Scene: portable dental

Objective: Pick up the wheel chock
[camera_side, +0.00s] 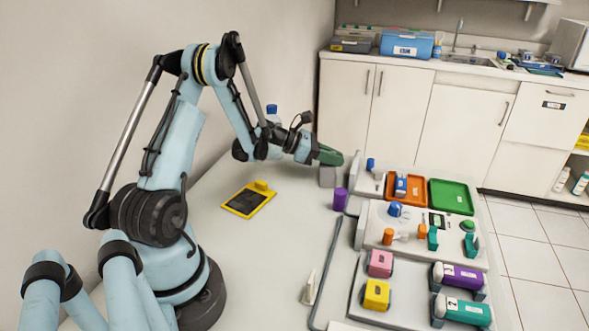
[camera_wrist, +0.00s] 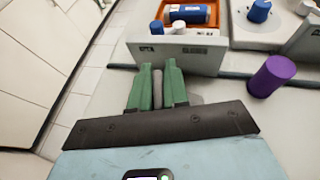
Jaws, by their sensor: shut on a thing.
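My gripper (camera_side: 331,155) has green fingers and reaches to the far end of the white table. In the wrist view, the fingers (camera_wrist: 158,68) are shut on a narrow grey thing, which I take to be the wheel chock (camera_wrist: 158,88). In the side view, a grey block (camera_side: 327,177) shows just below the fingertips, probably the same chock. The fingers hide its upper part. I cannot tell whether its underside touches the table.
A purple cylinder (camera_side: 340,199) stands close to the right of the gripper. Grey panels with an orange tray (camera_side: 391,199), a green tray (camera_side: 432,198) and several knobs and blocks fill the right side. A yellow-framed black pad (camera_side: 243,204) lies left.

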